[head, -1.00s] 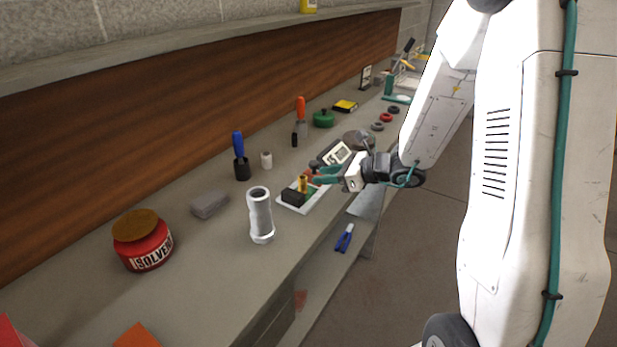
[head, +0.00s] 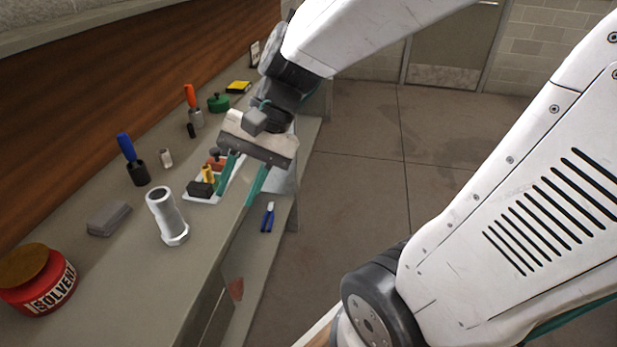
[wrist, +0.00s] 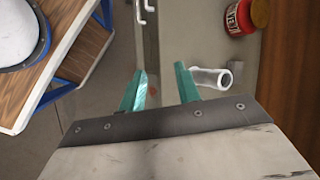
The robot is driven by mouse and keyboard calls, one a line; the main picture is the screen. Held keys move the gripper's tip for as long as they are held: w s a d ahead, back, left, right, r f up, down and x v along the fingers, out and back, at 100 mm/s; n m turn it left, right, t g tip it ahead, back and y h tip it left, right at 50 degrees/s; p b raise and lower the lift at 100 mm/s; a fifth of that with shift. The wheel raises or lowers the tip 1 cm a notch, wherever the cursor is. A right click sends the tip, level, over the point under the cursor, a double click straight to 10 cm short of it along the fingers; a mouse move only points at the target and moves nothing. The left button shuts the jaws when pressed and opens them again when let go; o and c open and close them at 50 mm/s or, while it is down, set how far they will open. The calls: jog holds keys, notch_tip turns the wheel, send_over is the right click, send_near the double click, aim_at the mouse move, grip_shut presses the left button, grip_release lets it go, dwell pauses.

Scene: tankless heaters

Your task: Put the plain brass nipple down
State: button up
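A small brass-yellow cylinder (head: 208,174), which looks like the plain brass nipple, stands on a white tray (head: 204,201) on the bench, behind a black block (head: 200,189). I cannot tell whether it touches the block. My gripper (head: 234,197) points down at the bench's front edge, to the right of the brass piece. Its two teal fingers are apart with nothing seen between them. The wrist view also shows my gripper (wrist: 160,76) open and empty; the brass piece is not visible there. The left finger hides part of the tray.
A large pale pipe fitting (head: 167,216) stands left of the tray. A grey block (head: 109,218) and a red solvent tin (head: 38,282) are farther left. Blue-handled pliers (head: 267,217) lie on a lower shelf. Bench between fitting and front edge is clear.

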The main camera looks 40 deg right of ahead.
jog(key=s+d+r+n+t+h, duration=0.1)
jog(key=s+d+r+n+h, duration=0.2)
jog(key=s+d+n+h, duration=0.3)
jog(key=s+n, duration=0.1)
jog(key=s, duration=0.2)
jog(key=shift+d+n+h, duration=0.25)
jog(key=shift+n+h, duration=0.05)
jog(key=shift+h, duration=0.1)
jog(key=shift+s, duration=0.1)
jog(key=shift+c, duration=0.3)
